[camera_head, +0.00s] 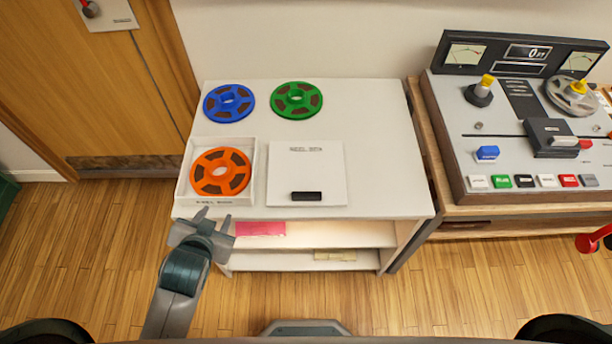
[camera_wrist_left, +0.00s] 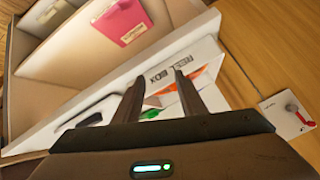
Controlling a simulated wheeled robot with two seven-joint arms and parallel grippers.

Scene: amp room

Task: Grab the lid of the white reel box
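The white lid (camera_head: 322,176), printed with "REEL BOX", lies flat on the white cabinet top, with a black handle (camera_head: 306,196) near its front edge. The handle also shows in the left wrist view (camera_wrist_left: 88,121). To the lid's left is the open white box (camera_head: 240,203) holding an orange reel (camera_head: 207,186). My left gripper (camera_head: 213,216) is open and empty by the cabinet's front-left corner, near the box's front and left of the lid. In the left wrist view its fingers (camera_wrist_left: 158,78) are spread, with the box's lettered side beyond them. My right gripper is not in view.
A blue reel (camera_head: 229,115) and a green reel (camera_head: 281,112) lie behind the box and lid. The cabinet (camera_head: 384,180) has bare top to the lid's right. A tape machine (camera_head: 455,145) stands on a bench at right. A pink item (camera_head: 260,229) is on the shelf below.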

